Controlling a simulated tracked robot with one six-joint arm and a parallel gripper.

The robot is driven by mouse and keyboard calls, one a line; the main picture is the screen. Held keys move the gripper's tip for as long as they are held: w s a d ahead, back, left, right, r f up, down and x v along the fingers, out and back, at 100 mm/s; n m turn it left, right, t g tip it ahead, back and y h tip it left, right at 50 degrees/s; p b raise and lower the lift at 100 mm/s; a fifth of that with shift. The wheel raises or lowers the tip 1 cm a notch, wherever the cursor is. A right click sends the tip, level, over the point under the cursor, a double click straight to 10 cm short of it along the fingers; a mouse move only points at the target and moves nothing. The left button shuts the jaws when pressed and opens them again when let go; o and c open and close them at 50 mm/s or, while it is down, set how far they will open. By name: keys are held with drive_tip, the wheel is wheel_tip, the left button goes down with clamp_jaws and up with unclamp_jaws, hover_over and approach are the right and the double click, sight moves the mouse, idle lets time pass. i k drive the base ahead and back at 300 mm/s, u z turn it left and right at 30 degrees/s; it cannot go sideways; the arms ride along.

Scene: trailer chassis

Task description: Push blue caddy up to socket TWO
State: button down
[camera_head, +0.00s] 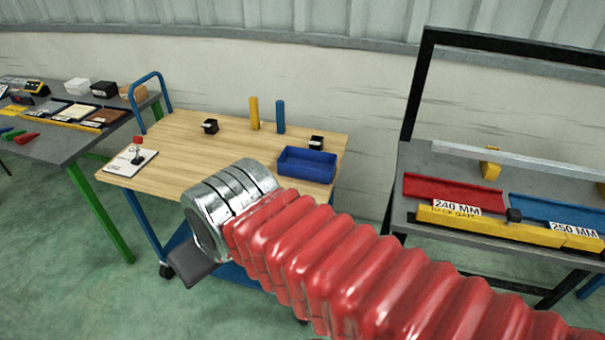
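A blue open-topped caddy (307,177) sits at the right front part of the wooden cart top (178,170). It looks empty. A small black block with a pale label (316,142) stands just behind it, and a similar one (210,126) stands at the back left. I cannot read either label, so I cannot tell which is socket TWO. My arm, in red bellows with a silver cuff, reaches from the lower right across the cart's front. A dark flat part of my gripper (188,264) shows below the cuff; its fingers are not clearly visible.
A yellow post (254,113) and a blue post (280,116) stand at the cart's back. A white plate with a red-knobbed lever (138,150) is at the left corner. A grey table (60,147) stands left, and a bench with red and blue trays (453,193) stands right.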

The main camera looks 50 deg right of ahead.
sight(309, 165)
drive_tip(key=u, duration=0.05)
drive_tip(key=i, duration=1)
drive_tip(key=z, duration=0.05)
